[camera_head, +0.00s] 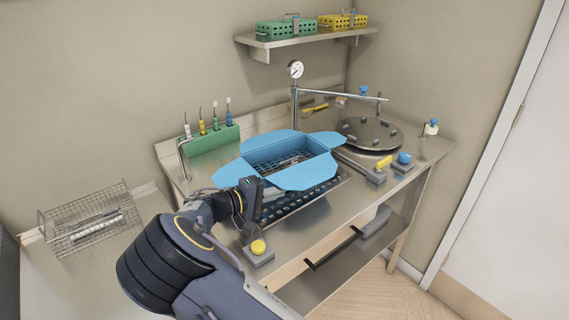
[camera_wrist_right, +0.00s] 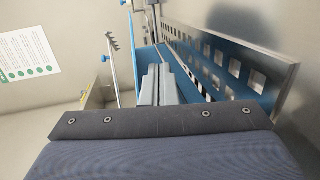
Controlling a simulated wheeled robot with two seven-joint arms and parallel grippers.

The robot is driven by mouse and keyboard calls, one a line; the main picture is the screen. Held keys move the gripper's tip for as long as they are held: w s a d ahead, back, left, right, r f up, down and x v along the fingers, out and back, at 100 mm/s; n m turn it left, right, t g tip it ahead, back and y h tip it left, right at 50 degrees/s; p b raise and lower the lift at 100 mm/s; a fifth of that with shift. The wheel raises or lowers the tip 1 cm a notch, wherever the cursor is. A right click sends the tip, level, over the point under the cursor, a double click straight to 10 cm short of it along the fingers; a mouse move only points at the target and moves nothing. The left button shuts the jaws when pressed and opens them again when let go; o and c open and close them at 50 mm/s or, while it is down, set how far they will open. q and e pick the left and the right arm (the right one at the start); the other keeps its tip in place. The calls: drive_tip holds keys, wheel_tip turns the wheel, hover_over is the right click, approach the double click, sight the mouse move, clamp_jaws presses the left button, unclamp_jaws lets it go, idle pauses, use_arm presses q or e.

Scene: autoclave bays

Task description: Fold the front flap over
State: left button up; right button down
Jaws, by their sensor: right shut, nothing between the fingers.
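A blue wrap (camera_head: 305,177) lies spread on the bench around a basket with perforated walls (camera_head: 262,161); instruments show inside. A back flap (camera_head: 270,139), a left flap (camera_head: 230,176) and a right flap (camera_head: 328,139) show too. My right gripper (camera_head: 277,191) is beside the front flap's left part, low near the perforated rack. In the wrist view, its fingers (camera_wrist_right: 157,84) are together and empty, next to blue material (camera_wrist_right: 203,75) and a perforated metal wall (camera_wrist_right: 230,72). Contact cannot be told. My left gripper is not in view.
A perforated rack (camera_head: 318,194) lies under the wrap. A yellow button box (camera_head: 258,250) sits near the front edge. A green tool holder (camera_head: 212,139) stands behind left, a gauge post (camera_head: 295,105) behind, and a round lid (camera_head: 369,134) at right. A wire basket (camera_head: 90,222) is far left.

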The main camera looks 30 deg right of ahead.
drive_tip(key=shift+r, duration=0.15)
drive_tip(key=shift+s+r+p, duration=0.2)
drive_tip(key=shift+r+p, duration=0.35)
drive_tip(key=shift+r, duration=0.2)
drive_tip(key=shift+s+r+p, duration=0.15)
drive_tip(key=shift+r+p, duration=0.35)
drive_tip(key=shift+r, duration=0.2)
drive_tip(key=r+p, duration=0.2)
drive_tip(key=r, duration=0.1)
drive_tip(key=shift+w, duration=0.3)
drive_tip(key=shift+r, duration=0.1)
drive_tip(key=shift+w+r+p, duration=0.35)
drive_tip(key=shift+r+p, duration=0.15)
drive_tip(key=shift+r, duration=0.1)
drive_tip(key=shift+w+r+p, duration=0.35)
drive_tip(key=shift+r+p, duration=0.15)
drive_tip(key=shift+r, duration=0.1)
drive_tip(key=shift+w+r, duration=0.1)
